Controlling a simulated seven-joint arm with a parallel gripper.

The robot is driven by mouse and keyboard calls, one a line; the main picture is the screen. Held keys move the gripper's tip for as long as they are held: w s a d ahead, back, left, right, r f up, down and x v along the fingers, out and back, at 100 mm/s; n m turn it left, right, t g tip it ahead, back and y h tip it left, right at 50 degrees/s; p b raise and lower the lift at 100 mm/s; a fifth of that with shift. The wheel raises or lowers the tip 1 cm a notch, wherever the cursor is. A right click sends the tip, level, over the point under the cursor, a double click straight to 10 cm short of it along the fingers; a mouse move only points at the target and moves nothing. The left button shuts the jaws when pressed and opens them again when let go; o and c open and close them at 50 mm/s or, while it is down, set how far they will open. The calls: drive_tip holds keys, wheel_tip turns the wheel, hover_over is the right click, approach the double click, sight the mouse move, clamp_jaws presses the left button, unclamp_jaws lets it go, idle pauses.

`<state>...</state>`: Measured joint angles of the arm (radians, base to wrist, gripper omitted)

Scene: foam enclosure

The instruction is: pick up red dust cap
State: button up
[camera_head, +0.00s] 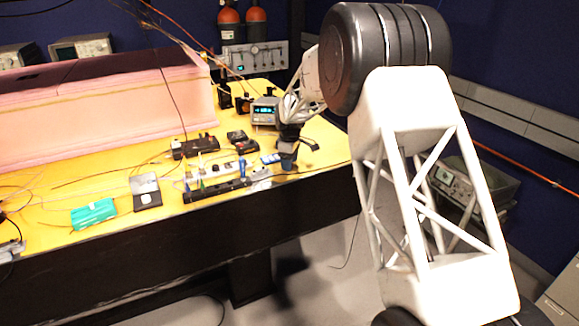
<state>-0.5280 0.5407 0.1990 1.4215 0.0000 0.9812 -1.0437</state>
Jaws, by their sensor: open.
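I cannot make out a red dust cap for certain; anything that small is lost among the clutter on the yellow table (110,232). My gripper (290,152) is over the table's right end, near the front edge, pointing down. It is open, and I see nothing held in it. A small blue-grey object (288,163) shows right under the gripper; I cannot tell whether they touch. My forearm and wrist hide part of the area behind the gripper.
A black strip with small upright parts (215,190) lies left of the gripper. A bench instrument (264,112) stands behind it. A dark box (146,192) and a green pack (93,214) lie farther left. Pink foam walls (100,115) stand at the back. Loose cables cross the table.

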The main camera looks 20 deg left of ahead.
drive_tip(key=shift+f, duration=0.2)
drive_tip(key=shift+c, duration=0.5)
drive_tip(key=c, duration=0.9)
